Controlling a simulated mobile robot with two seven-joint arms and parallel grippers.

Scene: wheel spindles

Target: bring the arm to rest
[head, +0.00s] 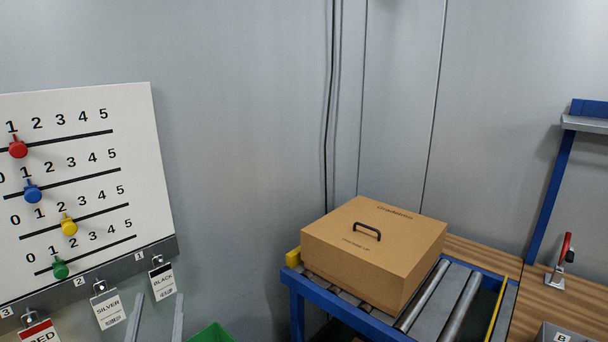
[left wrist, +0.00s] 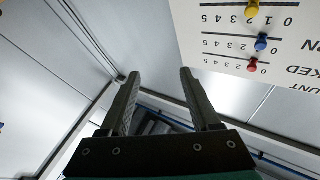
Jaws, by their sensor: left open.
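My left gripper (head: 160,302) shows at the bottom left of the head view as two pale grey fingers standing apart, in front of the wall below the white board. In the left wrist view its two dark fingers (left wrist: 159,78) are spread with nothing between them. The fingers appear clear of the board and the hanging tags, though the exact distance cannot be told. The rest of the left arm is below the frame. My right gripper is in neither view.
The white counting board (head: 135,180) has red, blue, yellow and green sliders. Tags hang below it, including SILVER (head: 108,308) and BLACK (head: 162,281). A closed cardboard box (head: 345,262) sits on the roller conveyor (head: 428,297).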

